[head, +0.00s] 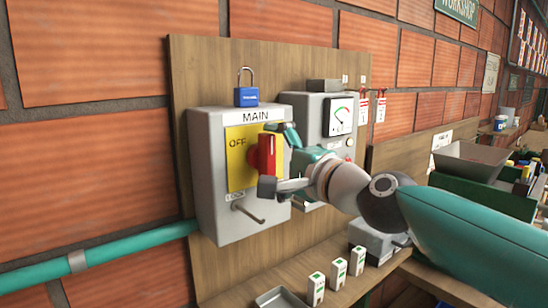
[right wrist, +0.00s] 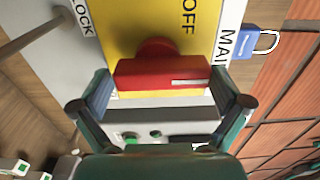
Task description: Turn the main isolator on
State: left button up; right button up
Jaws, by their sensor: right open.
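The main isolator is a grey box (head: 205,165) marked MAIN on a wooden board, with a yellow plate (head: 238,172) reading OFF. Its red handle (head: 264,155) stands upright; it also shows in the right wrist view (right wrist: 165,73), with a white mark near one end. My right gripper (head: 273,158) is open in front of it, one finger near the handle's top end and one near its bottom. In the right wrist view the handle lies between the fingertips (right wrist: 160,82), with no clear contact. The plate's right part is hidden. My left gripper is out of view.
A blue padlock (head: 246,97) sits on top of the box. A metal rod (head: 248,213) sticks out below the LOCK label. A grey meter box (head: 305,105) stands right behind my gripper. Small white boxes (head: 338,273) stand on the ledge below.

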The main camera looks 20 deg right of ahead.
jog(key=v, duration=1.1)
jog(key=shift+s, duration=0.35)
